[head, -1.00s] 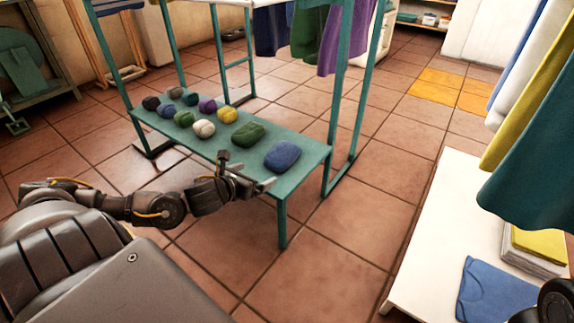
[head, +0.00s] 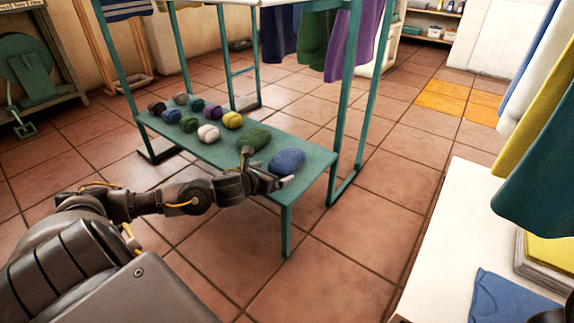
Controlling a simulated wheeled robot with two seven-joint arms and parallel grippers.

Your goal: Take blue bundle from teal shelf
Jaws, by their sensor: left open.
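The blue bundle (head: 288,160) lies at the near right end of the teal shelf (head: 318,165), the low board of a teal frame. My left gripper (head: 277,182) reaches in from the left, at the shelf's front edge. It is open, with its fingertips just in front of the blue bundle. Whether a finger touches the bundle I cannot tell. A dark green bundle (head: 255,137) lies to the left of the blue one, behind the gripper.
Several smaller bundles, among them a white one (head: 208,133) and a yellow one (head: 232,120), lie further left on the shelf. Cloths (head: 318,40) hang above it. A white table (head: 440,240) with a folded blue cloth (head: 510,298) stands at the right. The tiled floor between is clear.

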